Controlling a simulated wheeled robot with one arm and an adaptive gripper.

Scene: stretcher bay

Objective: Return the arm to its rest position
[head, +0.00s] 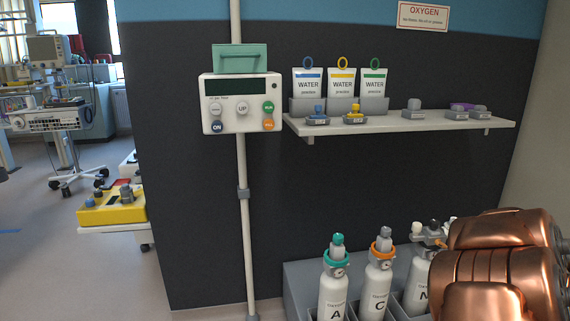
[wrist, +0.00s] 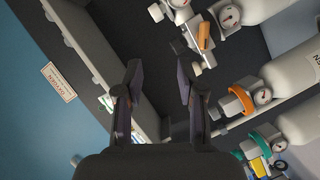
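My copper-coloured arm (head: 495,265) fills the lower right of the head view, folded in front of the oxygen bottles. My gripper is outside the head view. In the wrist view my gripper (wrist: 158,82) has its two dark fingers spread apart, with nothing between them. Beyond the fingers are the dark wall and the shelf edge, and the bottles are to the right, apart from the fingers.
Oxygen bottles, one with a teal collar (head: 333,290) and one with an orange collar (head: 378,280), stand in a grey rack (head: 298,272). Above, a wall shelf (head: 420,124) holds water pouches (head: 341,84). A control box (head: 241,104) hangs on a pole.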

